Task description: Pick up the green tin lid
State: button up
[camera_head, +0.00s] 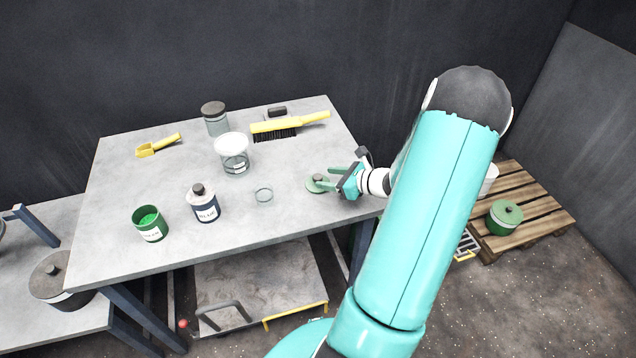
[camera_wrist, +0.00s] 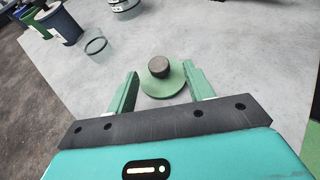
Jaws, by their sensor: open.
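The green tin lid (camera_head: 313,185) lies flat on the grey table, near its right edge. In the wrist view the lid (camera_wrist: 155,87) is a green disc with a dark round knob (camera_wrist: 158,67) on top. My gripper (camera_head: 330,180) is open, low over the table, with its green fingers around the lid. In the wrist view one finger of my gripper (camera_wrist: 158,88) stands on each side of the lid. Small gaps seem to show, but I cannot tell whether the right finger touches it. The open green tin (camera_head: 150,225) stands at the table's front left.
A pallet (camera_head: 540,215) with a lidded green tin (camera_head: 503,217) is at right.

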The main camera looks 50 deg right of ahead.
aim_at(319, 177)
jog(key=x, duration=0.4)
jog(key=shift+w+a, duration=0.15)
jog(key=shift+w, duration=0.1)
jog(key=c, duration=1.1)
jog(key=shift+o, duration=0.2)
